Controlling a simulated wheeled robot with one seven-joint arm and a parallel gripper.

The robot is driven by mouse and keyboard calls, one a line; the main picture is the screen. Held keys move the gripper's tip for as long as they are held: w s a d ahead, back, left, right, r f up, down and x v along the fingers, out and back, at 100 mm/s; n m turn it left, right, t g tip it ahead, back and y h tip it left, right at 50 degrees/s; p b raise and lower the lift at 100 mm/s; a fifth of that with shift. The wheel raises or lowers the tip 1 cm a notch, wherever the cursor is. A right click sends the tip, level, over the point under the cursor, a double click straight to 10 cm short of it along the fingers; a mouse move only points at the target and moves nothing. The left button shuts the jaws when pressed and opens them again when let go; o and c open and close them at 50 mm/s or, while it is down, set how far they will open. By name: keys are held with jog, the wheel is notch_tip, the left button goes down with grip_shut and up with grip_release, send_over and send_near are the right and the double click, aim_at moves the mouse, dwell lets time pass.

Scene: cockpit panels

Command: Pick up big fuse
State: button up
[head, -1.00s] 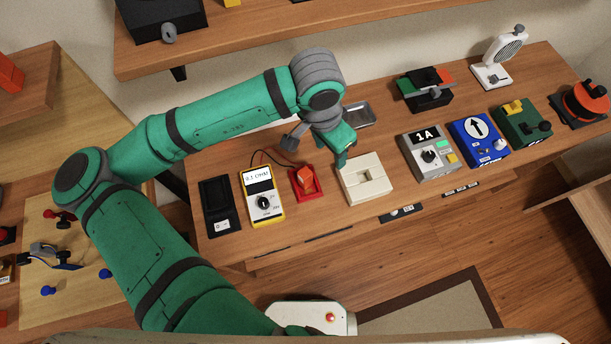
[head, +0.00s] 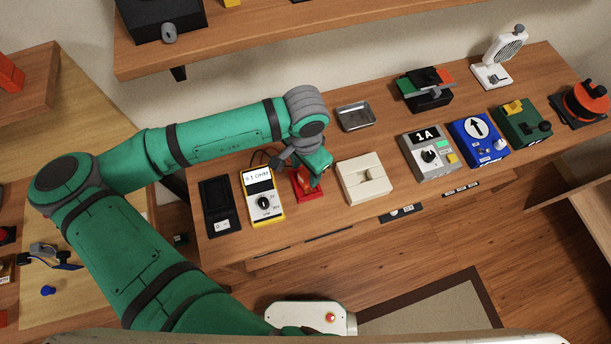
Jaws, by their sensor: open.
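The fuse, an orange-red block (head: 304,179), sits in a small red holder (head: 310,197) on the bench, just right of a yellow multimeter (head: 262,199). My gripper (head: 314,182) is open and points down at the block from above and right. The gripper hides most of the block. I cannot tell whether the fingers touch it or stand around it.
A cream box with a slot (head: 365,180) stands close to the right of the red holder. A black tray (head: 219,205) is left of the multimeter. An empty metal dish (head: 355,117) lies behind. A grey 1A box (head: 428,152) is further right.

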jog(key=shift+f, duration=1.2)
grip_shut()
jog(key=shift+r, duration=0.1)
